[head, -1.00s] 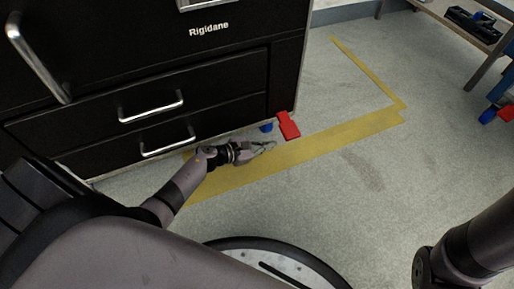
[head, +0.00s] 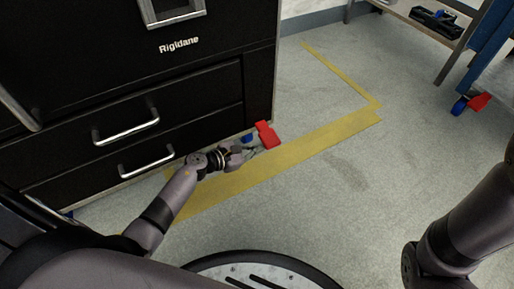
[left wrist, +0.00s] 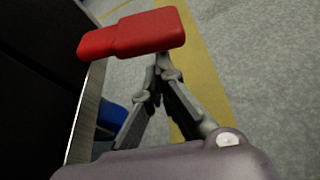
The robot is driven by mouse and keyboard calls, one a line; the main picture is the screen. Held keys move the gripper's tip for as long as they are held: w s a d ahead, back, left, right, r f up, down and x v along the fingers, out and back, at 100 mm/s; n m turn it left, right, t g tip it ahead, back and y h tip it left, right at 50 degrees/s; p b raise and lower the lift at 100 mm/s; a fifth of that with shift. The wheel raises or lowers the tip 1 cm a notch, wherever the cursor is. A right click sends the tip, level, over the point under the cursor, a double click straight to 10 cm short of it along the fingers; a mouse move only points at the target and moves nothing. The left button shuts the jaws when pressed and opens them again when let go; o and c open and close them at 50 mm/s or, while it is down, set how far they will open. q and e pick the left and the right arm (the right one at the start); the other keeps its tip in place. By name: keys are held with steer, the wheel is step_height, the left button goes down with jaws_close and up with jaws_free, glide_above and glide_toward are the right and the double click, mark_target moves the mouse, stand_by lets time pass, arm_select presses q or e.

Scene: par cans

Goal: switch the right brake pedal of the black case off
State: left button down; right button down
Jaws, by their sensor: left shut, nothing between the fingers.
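The black case (head: 210,75) marked "Rigidane" fills the upper left of the head view. Its red right brake pedal (head: 266,134) sticks out at the bottom right corner, by a blue caster (head: 247,138). My left gripper (head: 252,153) is low over the floor, just in front of the pedal. In the left wrist view the red pedal (left wrist: 130,36) lies just beyond my left fingertips (left wrist: 161,64), which come together with nothing between them. I cannot tell whether they touch the pedal. My right arm shows at the right edge of the head view, but its gripper is out of frame.
Yellow tape (head: 300,150) runs along the grey floor in front of the case. The floor to the right is clear. At the upper right stand a shelf (head: 437,22) and a blue cart (head: 489,45) with another red pedal (head: 480,101).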

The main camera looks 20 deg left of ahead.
mark_target(264, 143)
arm_select(q)
steer(key=shift+d+r, duration=0.1)
steer(key=shift+r, duration=0.15)
steer(key=shift+r+n+p, duration=0.1)
steer(key=shift+n+p, duration=0.3)
steer(key=shift+p, duration=0.05)
steer(key=r+p, duration=0.1)
steer(key=r+n+p, duration=0.1)
steer(key=d+r+g+h+p, duration=0.1)
steer(key=shift+s, duration=0.4)
steer(key=shift+r, duration=0.15)
stand_by(0.4)
